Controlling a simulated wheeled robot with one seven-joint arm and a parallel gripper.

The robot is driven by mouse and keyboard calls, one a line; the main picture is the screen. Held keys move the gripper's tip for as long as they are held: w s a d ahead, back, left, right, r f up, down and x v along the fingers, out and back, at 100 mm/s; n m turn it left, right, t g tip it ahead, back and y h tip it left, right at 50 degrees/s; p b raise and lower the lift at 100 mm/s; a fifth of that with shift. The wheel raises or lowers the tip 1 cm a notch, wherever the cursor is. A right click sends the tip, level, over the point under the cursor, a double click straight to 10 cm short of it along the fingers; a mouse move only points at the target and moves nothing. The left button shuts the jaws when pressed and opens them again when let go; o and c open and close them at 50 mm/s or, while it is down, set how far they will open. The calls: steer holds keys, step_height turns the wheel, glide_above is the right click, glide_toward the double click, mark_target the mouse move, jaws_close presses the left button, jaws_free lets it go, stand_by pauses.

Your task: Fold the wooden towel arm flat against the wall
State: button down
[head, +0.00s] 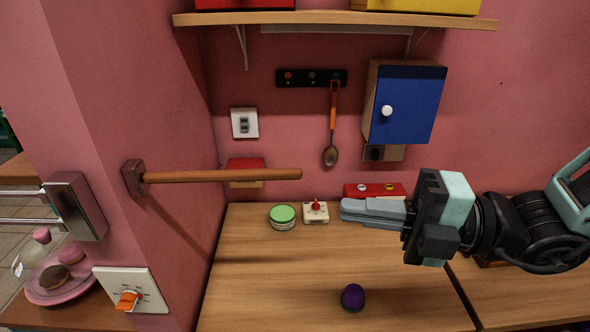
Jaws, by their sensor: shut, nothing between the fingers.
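The wooden towel arm (222,176) is a long brown rod on a dark bracket (133,180) fixed to the pink side wall (165,115) at the left. It sticks out from that wall to the right, roughly level, over the counter's back left, and its free end is near the picture's middle. My gripper (342,211) comes in from the right, pointing left, with its fingers shut and empty. Its fingertips are right of and lower in the picture than the rod's free end, apart from it. The depth between them is hard to tell.
On the wooden counter (270,290) stand a green-lidded tin (283,216), a white box with a red knob (316,212) and a dark purple ball (352,297). A spoon (331,155) hangs behind. A blue-doored cabinet (405,105) is above my gripper. An orange-knob switch (130,298) is lower left.

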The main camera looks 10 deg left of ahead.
steer(key=w+a+p, duration=0.3)
steer(key=a, duration=0.6)
steer(key=shift+w+a, duration=0.15)
steer(key=shift+w, duration=0.15)
